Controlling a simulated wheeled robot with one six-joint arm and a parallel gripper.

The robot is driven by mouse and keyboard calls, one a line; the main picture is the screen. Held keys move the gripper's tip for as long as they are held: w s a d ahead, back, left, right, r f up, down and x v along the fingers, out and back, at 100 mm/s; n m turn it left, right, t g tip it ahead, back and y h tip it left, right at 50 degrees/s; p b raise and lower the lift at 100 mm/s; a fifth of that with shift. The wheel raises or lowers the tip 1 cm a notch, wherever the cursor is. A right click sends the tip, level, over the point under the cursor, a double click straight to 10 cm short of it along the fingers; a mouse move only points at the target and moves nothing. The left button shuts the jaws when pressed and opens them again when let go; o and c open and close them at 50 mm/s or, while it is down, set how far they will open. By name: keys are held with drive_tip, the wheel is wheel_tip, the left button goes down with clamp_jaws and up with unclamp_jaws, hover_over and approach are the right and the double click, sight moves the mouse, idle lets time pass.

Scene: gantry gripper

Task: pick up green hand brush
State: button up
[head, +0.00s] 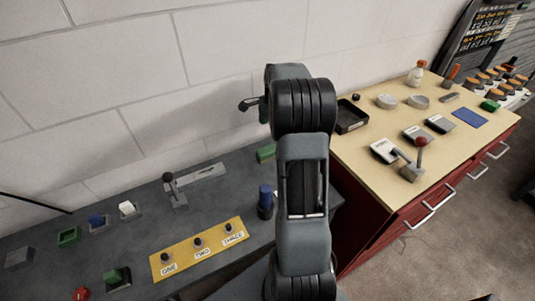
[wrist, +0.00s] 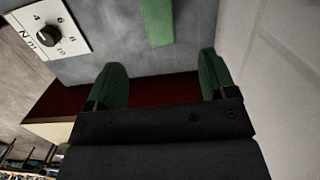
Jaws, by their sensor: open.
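A green bar-shaped thing, which looks like the hand brush (wrist: 157,20), lies on the grey surface at the top middle of the wrist view. A green piece beside my arm in the head view (head: 265,153), on the dark bench near the wall, appears to be the same thing, partly hidden by my arm. My gripper (wrist: 160,78) is open and empty, its two green fingers spread apart. The green thing lies beyond the fingertips, roughly in line with the gap and not between them. In the head view my gripper (head: 250,104) shows small, above the bench by the wall.
A white dial box (wrist: 46,33) sits left of the green thing. In the head view, a yellow button panel (head: 198,249), a blue knob (head: 265,197) and a lever (head: 175,190) stand on the dark bench. A red drawer cabinet (head: 375,225) with a cluttered wooden top adjoins at right.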

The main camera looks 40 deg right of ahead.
sight(268, 149)
drive_tip(key=f, duration=0.5)
drive_tip(key=f+p, duration=0.1)
drive_tip(key=f, duration=0.2)
drive_tip(key=shift+w+a, duration=0.1)
drive_tip(key=shift+a, duration=0.25)
drive_tip(key=shift+a+f+p, duration=0.15)
drive_tip(key=shift+f+p, duration=0.3)
drive_tip(key=shift+f, duration=0.9)
drive_tip(key=shift+a+f+p, duration=0.15)
drive_tip(key=shift+f+p, duration=0.25)
drive_tip(key=shift+f, duration=0.9)
drive_tip(key=shift+c, duration=0.3)
drive_tip(key=c, duration=1)
drive_tip(key=shift+o, duration=0.2)
drive_tip(key=shift+r, duration=0.1)
